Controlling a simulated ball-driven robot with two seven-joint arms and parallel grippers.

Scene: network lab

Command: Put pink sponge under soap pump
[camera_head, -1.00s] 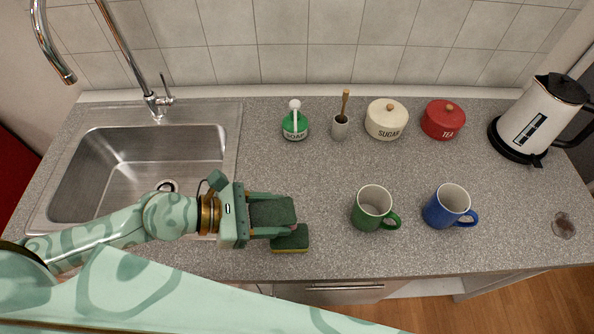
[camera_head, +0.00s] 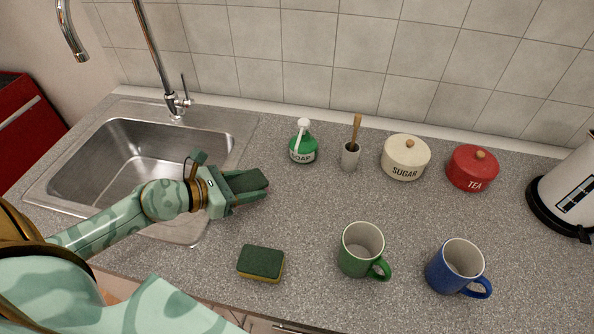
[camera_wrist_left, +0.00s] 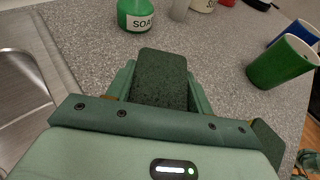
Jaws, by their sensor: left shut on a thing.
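My left gripper (camera_head: 246,185) is shut on a sponge (camera_head: 250,180) with a dark green top, held above the counter beside the sink. Its lower side is mostly hidden; a thin pinkish edge shows under it. In the left wrist view the held sponge (camera_wrist_left: 160,80) sits between both fingers and points towards the soap pump (camera_wrist_left: 135,16). The soap pump (camera_head: 303,150) is green with a white head and a SOAP label. It stands upright on the counter, behind and to the right of the gripper, apart from it. My right gripper is not in view.
A green and yellow sponge (camera_head: 261,264) lies near the front edge. A green mug (camera_head: 361,250) and a blue mug (camera_head: 456,268) stand to the right. A brush holder (camera_head: 350,157), sugar pot (camera_head: 405,158) and tea pot (camera_head: 472,168) line the back. The sink (camera_head: 130,160) is left.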

